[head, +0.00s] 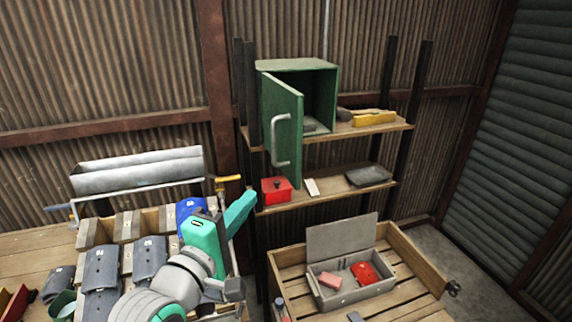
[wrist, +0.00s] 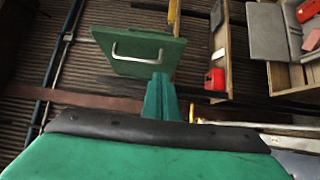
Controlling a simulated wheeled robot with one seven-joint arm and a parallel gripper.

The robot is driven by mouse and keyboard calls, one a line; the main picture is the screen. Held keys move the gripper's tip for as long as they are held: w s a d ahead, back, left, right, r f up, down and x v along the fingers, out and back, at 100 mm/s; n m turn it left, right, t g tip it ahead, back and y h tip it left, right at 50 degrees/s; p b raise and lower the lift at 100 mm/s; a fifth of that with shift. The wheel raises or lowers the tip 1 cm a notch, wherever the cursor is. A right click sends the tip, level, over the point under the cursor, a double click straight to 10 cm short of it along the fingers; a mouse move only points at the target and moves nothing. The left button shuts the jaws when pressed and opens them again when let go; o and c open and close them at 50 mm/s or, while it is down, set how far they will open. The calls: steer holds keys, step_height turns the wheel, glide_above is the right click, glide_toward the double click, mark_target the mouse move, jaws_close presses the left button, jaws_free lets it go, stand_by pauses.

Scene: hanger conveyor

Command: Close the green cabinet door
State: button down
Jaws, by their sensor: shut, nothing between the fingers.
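The green cabinet (head: 314,65) stands on the upper shelf in the head view. Its green door (head: 281,115) hangs open at the left side, swung out toward me. A pale bar handle (head: 280,140) is on the door's outer face. The door (wrist: 135,62) and its handle (wrist: 137,52) also show in the wrist view, beyond my fingers. My gripper (head: 246,199) is shut and empty, left of the door and lower than it. Its teal fingers (wrist: 160,92) point toward the door in the wrist view. A gap to the door seems to remain, but its depth is hard to tell.
Yellow-handled tools (head: 375,118) lie right of the cabinet. A red box (head: 277,190) and a grey tray (head: 368,176) sit on the lower shelf (head: 330,186). Dark posts flank the shelves. A grey toolbox (head: 335,290) stands below in a wooden crate.

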step_height(320, 180, up, 4)
steer(key=s, duration=0.1)
glide_toward(294, 155)
steer(key=w, duration=0.4)
steer(key=shift+w+d+h, duration=0.2)
steer(key=shift+w+d, duration=0.05)
steer(key=shift+d, duration=0.2)
steer(key=shift+w+d+h, duration=0.2)
steer(key=shift+w+d, duration=0.1)
steer(key=shift+d, duration=0.2)
